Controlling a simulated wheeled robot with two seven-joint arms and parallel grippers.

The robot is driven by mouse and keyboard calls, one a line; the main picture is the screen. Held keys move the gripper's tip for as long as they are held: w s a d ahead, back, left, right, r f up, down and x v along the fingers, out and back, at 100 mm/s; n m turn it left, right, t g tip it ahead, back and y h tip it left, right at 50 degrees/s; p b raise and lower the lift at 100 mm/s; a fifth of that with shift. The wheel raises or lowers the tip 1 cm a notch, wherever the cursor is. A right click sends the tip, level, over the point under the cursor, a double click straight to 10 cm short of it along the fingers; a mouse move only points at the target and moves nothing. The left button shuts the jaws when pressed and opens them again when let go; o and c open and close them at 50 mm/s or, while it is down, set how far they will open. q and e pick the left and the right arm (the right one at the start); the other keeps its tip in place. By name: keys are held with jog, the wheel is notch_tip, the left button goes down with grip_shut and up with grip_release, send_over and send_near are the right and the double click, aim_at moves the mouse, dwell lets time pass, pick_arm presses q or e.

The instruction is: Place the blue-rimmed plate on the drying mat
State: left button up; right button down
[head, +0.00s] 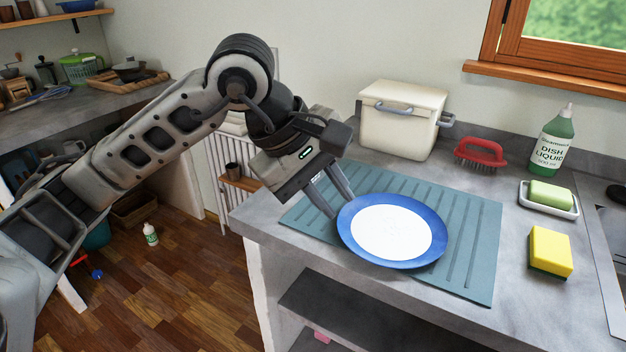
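The blue-rimmed plate (391,232), with a white centre, lies face up over the blue-green ribbed drying mat (472,252) on the counter. It appears to rest on the mat, with its near rim at about the mat's front edge. My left gripper (344,208) points down at the plate's left rim. Its two fingers stand apart with a gap between them, the tips close to the rim; whether they touch it I cannot tell. My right gripper is not in view.
A cream lidded box (402,119) stands behind the mat. A red brush (480,152), a dish liquid bottle (556,142), green soap on a white dish (549,197) and a yellow sponge (551,251) stand to the right. The counter's front edge drops to an open shelf (340,306).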

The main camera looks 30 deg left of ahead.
aim_at(352, 244)
pick_arm(q)
jog(key=a, duration=0.1)
jog(key=a+y, duration=0.1)
jog(key=a, duration=0.1)
jog(key=shift+w+r+y, duration=0.25)
jog(key=shift+w+y, duration=0.05)
jog(key=shift+y, duration=0.1)
jog(key=x, duration=0.8)
jog(key=p+x, duration=0.1)
jog(key=x, duration=0.7)
jog(key=shift+w+p, duration=0.25)
jog(key=shift+p, duration=0.05)
jog(key=shift+r, duration=0.1)
grip_shut()
